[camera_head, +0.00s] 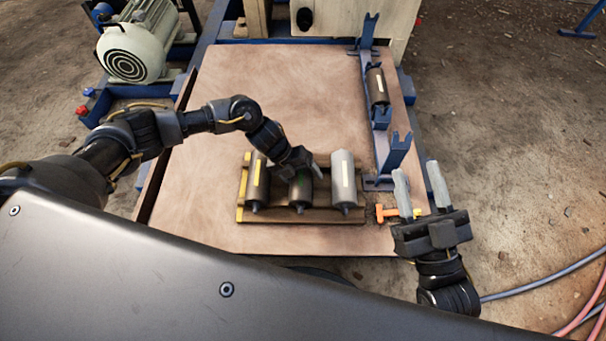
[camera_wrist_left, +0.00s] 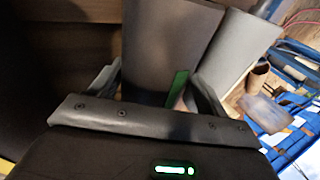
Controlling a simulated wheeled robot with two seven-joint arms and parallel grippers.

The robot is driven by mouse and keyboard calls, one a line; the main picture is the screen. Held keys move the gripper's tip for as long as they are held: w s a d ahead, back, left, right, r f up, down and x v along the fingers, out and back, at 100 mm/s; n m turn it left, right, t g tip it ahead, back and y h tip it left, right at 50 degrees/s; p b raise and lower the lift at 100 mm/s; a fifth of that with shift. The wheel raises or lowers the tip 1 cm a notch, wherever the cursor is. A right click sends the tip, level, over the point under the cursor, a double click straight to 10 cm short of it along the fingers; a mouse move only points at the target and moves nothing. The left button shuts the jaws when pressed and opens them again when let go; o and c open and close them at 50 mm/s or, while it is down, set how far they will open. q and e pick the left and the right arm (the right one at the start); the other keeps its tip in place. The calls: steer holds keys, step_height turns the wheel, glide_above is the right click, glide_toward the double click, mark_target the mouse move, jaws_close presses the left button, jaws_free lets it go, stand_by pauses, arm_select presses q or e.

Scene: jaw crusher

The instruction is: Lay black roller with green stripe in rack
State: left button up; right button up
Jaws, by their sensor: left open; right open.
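My right gripper (camera_head: 421,190) is open and empty, just right of the table.
An orange object (camera_head: 399,212) lies at the table's right front. The brown table (camera_head: 270,90) is clear behind the tray. A motor (camera_head: 138,45) stands back left.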

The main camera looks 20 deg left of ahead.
arm_select(q)
steer(key=shift+s+a+f, duration=0.25)
steer(key=shift+a+f, duration=0.15)
steer(key=shift+p+v, duration=0.35)
steer(key=shift+v, duration=0.5)
steer(key=d+p+v, duration=0.1)
steer(key=p+v, duration=0.1)
steer(key=v, duration=0.7)
steer(key=shift+w+r, duration=0.25)
steer(key=shift+r, duration=0.2)
arm_select(e)
steer(key=shift+w+a+f+g+h, duration=0.1)
steer(key=shift+w+f+g+h, duration=0.1)
steer(key=shift+f+g+h, duration=0.4)
steer(key=shift+w+a+f+g+h, duration=0.15)
steer(key=shift+f+g+h, duration=0.2)
steer(key=shift+g, duration=0.35)
arm_select(q)
steer(key=shift+a, duration=0.1)
arm_select(e)
steer(key=shift+d, duration=0.1)
